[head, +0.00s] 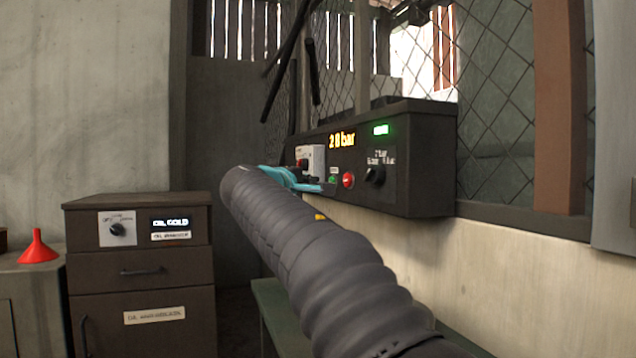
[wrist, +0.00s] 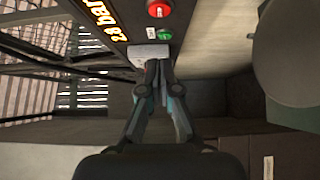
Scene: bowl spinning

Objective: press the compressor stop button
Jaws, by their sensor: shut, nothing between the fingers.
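The dark compressor panel (head: 420,150) is mounted on the wall and shows "28 bar" in orange. A round red button (head: 348,180) sits low on it, beside a green button (head: 333,179). The wrist view also shows the red button (wrist: 158,9) at the top edge and the green button (wrist: 165,34) just below it. My gripper (head: 326,187) is shut and empty, with teal sides, in front of the panel's left part. In the wrist view its fingertips (wrist: 154,67) lie below the green button, over a pale box; whether they touch anything, I cannot tell.
A pale switch box with a red switch (head: 302,163) sits left of the buttons. A black knob (head: 375,175) is to their right. A dark cabinet (head: 140,270) and a red funnel (head: 38,247) stand at left. Wire mesh (head: 495,100) rises behind the panel.

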